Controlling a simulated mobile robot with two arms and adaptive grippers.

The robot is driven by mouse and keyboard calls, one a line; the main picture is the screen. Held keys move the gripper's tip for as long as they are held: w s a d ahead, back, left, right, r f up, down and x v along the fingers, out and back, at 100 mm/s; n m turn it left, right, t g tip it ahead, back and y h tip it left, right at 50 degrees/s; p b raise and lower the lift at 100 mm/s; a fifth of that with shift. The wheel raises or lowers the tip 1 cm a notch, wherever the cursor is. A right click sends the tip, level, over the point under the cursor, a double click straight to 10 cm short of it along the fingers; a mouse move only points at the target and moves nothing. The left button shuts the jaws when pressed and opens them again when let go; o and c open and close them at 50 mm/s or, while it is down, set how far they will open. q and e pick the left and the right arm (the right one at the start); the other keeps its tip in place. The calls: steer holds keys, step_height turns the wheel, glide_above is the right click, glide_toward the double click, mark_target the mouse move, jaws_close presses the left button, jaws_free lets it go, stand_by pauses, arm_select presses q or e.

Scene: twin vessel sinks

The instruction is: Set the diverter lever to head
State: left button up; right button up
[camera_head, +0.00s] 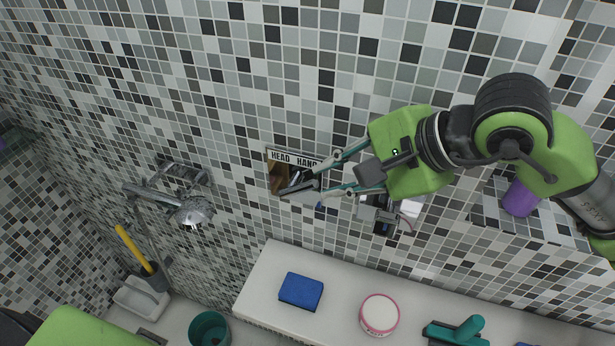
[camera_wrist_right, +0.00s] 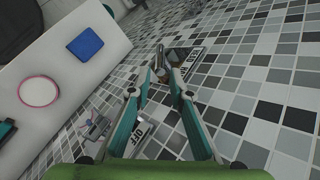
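The diverter plate (camera_head: 278,155), labelled HEAD and HAND, is on the mosaic wall left of my right gripper (camera_head: 304,180). Its metal lever (camera_head: 294,178) is partly hidden by the fingertips. In the right wrist view, the lever (camera_wrist_right: 160,58) shows at the ends of the two fingers, in front of the labelled plate (camera_wrist_right: 190,59). My right gripper is open with a narrow gap at the tips; I cannot tell whether they touch the lever. A green part of my left arm (camera_head: 80,330) shows at the lower left; its fingertips are not visible.
A chrome shower head (camera_head: 193,212) is on the wall to the left. A second fixture (camera_head: 385,212) is below my right gripper, with an OFF label in the wrist view. A white ledge (camera_head: 262,270) below bears a blue sponge (camera_head: 301,291) and a round tub (camera_head: 379,314).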

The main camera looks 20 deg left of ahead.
mark_target(317, 183)
steer(key=x, duration=0.2)
steer(key=p+x, duration=0.1)
steer(key=x, duration=0.3)
steer(key=shift+w+d+p, duration=0.1)
steer(key=shift+w+p, duration=0.2)
steer(key=shift+p, duration=0.1)
steer(key=shift+a+f, duration=0.4)
arm_select(q)
steer(key=w+r, duration=0.2)
steer(key=shift+r, duration=0.3)
arm_select(e)
steer(key=shift+w+f, duration=0.1)
arm_select(q)
steer(key=shift+d, duration=0.1)
steer(key=shift+s+d, duration=0.1)
steer(key=shift+s, duration=0.15)
arm_select(e)
jaws_close()
